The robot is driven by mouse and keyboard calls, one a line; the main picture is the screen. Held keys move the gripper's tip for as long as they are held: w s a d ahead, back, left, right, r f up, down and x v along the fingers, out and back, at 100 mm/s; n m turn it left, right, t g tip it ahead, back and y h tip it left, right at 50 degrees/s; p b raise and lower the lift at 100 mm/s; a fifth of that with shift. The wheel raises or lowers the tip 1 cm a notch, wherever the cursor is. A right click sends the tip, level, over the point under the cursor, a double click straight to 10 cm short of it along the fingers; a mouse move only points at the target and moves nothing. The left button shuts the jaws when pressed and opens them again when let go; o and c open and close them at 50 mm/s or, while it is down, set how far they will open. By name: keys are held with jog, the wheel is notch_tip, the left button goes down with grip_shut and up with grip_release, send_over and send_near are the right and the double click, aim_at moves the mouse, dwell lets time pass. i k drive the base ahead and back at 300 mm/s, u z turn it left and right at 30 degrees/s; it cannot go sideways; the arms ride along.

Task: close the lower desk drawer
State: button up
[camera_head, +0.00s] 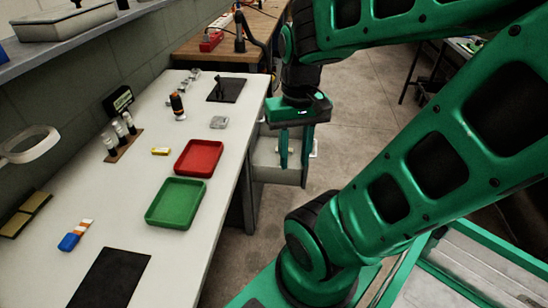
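A light grey desk drawer (268,162) stands pulled out from the right side of the white desk (225,150). I cannot tell from this view whether it is the lower one, and its front is partly hidden by my gripper. My gripper (295,172) points down at the drawer's outer end. Its two green fingers are apart, with a gap between them and nothing seen held. I cannot tell whether the fingers touch the drawer. A small pale piece (313,147) shows just right of the fingers; it may be part of the drawer front.
The desk top holds a red tray (199,157), a green tray (175,203), a bottle rack (122,143) and a black mat (108,279). A wooden bench (215,43) stands behind. Concrete floor (350,105) is open right of the drawer. My arm covers much of the right side.

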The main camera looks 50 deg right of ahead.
aim_at(265, 163)
jog(key=u, duration=0.55)
jog(key=k, duration=1.65)
jog(key=z, duration=1.35)
jog(key=i, duration=1)
